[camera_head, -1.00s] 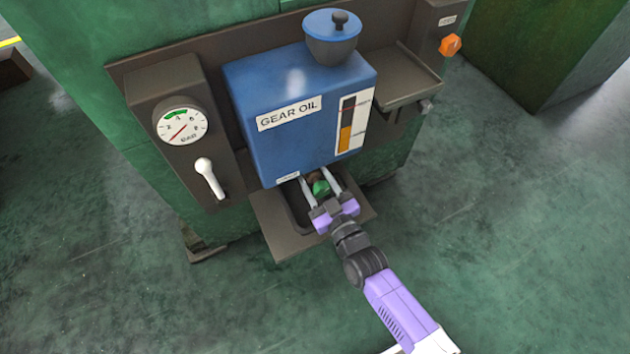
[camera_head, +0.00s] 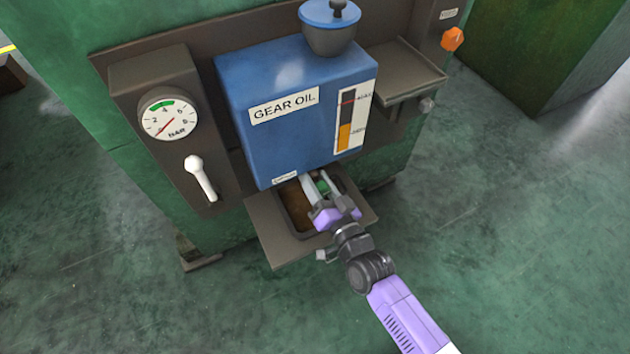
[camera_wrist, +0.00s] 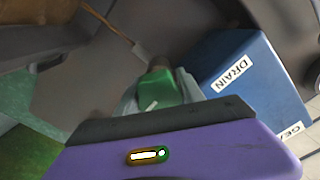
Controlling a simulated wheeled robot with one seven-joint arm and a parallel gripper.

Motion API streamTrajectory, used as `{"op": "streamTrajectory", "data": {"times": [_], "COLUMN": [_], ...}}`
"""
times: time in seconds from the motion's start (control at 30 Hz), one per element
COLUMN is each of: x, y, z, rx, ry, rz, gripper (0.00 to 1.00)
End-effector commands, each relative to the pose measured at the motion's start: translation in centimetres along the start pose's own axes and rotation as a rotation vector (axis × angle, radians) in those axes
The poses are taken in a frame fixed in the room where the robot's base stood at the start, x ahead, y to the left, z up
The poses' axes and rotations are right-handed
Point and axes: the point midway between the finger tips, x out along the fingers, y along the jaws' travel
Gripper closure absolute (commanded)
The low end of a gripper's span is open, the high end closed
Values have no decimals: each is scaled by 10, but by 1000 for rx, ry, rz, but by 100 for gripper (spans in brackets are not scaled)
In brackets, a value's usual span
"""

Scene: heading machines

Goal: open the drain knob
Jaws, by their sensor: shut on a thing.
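The green drain knob (camera_head: 323,186) is under the front of the blue gear oil tank (camera_head: 290,115), partly hidden by my fingers. My gripper (camera_head: 318,185) is shut on it and looks rolled to one side. In the wrist view, the green knob (camera_wrist: 154,88) sits between my fingers, and the blue tank (camera_wrist: 236,75) with its DRAIN label is to the right. A thin brown streak, which looks like oil, runs from near the knob to the upper left there. Brown liquid shows in the tray (camera_head: 272,238) below the tank.
A pressure gauge (camera_head: 168,118) and a white lever (camera_head: 200,178) are left of the tank. A lidded cup (camera_head: 330,30) stands on top. A shelf (camera_head: 402,72) and an orange knob (camera_head: 453,39) are at right. The green floor in front is free.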

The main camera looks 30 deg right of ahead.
Motion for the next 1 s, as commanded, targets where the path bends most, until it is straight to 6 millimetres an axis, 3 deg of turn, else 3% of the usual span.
{"op": "streamTrajectory", "data": {"times": [0.67, 0.7, 0.73, 1.0], "x": [-1, -1, -1, -1], "y": [2, 2, 2, 1], "z": [2, 2, 2, 1], "rx": [65, 65, 65, 64], "ry": [-4, -4, -4, -2], "rz": [2, 2, 2, 1], "gripper": [95, 51, 46, 46]}}
